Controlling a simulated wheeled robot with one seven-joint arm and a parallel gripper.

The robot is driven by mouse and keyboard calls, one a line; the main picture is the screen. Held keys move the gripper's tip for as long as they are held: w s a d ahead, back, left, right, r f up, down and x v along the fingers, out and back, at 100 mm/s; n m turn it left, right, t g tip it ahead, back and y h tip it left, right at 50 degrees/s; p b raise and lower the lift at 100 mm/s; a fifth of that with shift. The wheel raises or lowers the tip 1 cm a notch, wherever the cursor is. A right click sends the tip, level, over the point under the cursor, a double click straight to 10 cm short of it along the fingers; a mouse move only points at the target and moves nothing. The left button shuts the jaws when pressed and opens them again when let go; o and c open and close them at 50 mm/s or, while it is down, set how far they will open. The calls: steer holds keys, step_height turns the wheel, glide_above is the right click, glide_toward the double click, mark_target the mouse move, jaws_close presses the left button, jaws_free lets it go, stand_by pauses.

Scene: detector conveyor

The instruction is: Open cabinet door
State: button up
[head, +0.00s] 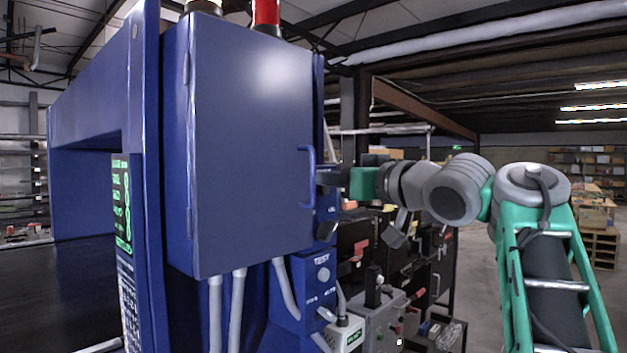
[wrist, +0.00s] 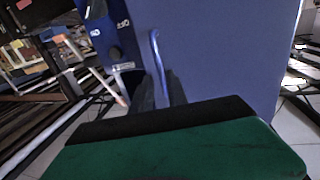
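The blue cabinet door (head: 250,150) is closed, flat against the cabinet body, with hinges along its left edge. Its blue bar handle (head: 309,180) is upright near the right edge. In the wrist view the handle (wrist: 157,62) stands at the door's left side, above and between my dark fingertips. My gripper (head: 321,182) is at the handle from the right. In the wrist view my gripper (wrist: 160,90) has one finger on each side of the handle's lower part. Whether the fingers press on the bar is not clear.
A blue test box (head: 308,285) and grey conduits (head: 238,305) sit below the cabinet. A green-lit display panel (head: 122,205) is at left by the dark conveyor (head: 50,290). Black cases and a grey control box (head: 378,325) stand under my arm. Open floor lies at right.

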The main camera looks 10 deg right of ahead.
mark_target(312, 200)
steer(key=p+x, duration=0.1)
steer(key=x, duration=0.5)
steer(key=shift+w+a, duration=0.2)
steer(key=shift+w, duration=0.2)
jaws_close()
stand_by(0.9)
